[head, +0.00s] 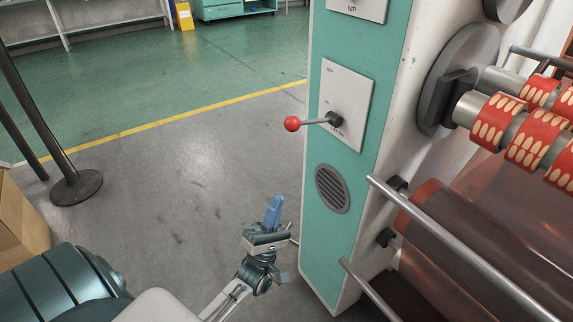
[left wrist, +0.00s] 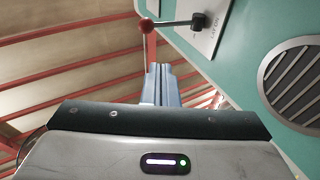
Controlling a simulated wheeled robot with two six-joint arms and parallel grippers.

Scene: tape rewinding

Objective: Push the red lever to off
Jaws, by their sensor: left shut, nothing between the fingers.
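The red lever has a red ball knob (head: 291,124) on a grey arm that reaches left from a dark pivot on a white plate (head: 352,88). The plate is on the teal front of the machine. The knob also shows in the left wrist view (left wrist: 147,26), beyond my fingertips. My left gripper (head: 273,208) is shut and empty, with its blue fingers pointing up. My right gripper is not in view.
A round vent (head: 332,189) is on the teal panel below the lever. Metal bars (head: 460,245) and rollers with red tape rolls (head: 497,122) are at the right. A black post base (head: 76,187) and a cardboard box (head: 20,222) are at the left. The floor between is clear.

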